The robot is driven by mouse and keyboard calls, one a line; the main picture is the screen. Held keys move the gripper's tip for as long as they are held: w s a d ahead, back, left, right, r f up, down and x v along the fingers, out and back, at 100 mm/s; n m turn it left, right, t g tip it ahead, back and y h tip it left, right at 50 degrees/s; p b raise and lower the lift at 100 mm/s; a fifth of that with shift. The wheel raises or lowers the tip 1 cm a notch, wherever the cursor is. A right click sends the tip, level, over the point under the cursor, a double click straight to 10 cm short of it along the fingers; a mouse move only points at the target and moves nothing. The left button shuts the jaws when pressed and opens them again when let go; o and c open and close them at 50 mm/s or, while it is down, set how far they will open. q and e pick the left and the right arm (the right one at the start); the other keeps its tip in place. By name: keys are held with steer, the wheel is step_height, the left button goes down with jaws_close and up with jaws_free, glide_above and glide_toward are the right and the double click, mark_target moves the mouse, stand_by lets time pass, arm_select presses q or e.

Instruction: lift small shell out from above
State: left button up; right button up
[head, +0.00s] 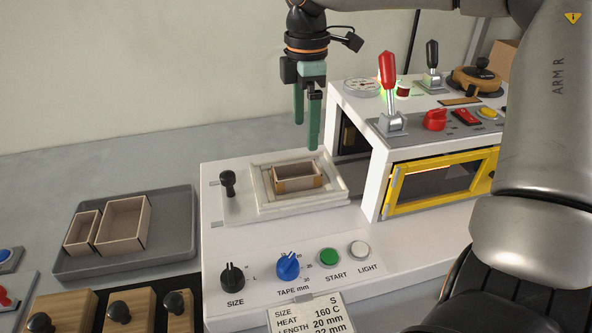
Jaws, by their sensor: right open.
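The small shell (298,184), an open box with light inner walls and brown corners, sits in the recess of the white former frame (262,198) on the machine. My right gripper (306,136) points down above the shell, a little behind or over its rear edge. Its two green fingers are apart, with nothing between them, and clear of the shell. My left gripper is not in view. The shell's lower part is hidden in the frame.
A grey tray (172,250) at left holds two other open shells (83,232). A white housing (367,180) with a red lever (389,78) and yellow-framed window stands right of the former. A black knob (228,183) rises left of the frame. Dials and buttons line the front.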

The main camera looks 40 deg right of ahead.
mark_target(305, 163)
step_height(305, 163, down, 10)
steer(key=shift+w+d+r, duration=0.1)
steer(key=shift+r, duration=0.1)
stand_by(0.3)
steer(key=c, duration=1.4)
steer(key=shift+c, duration=0.2)
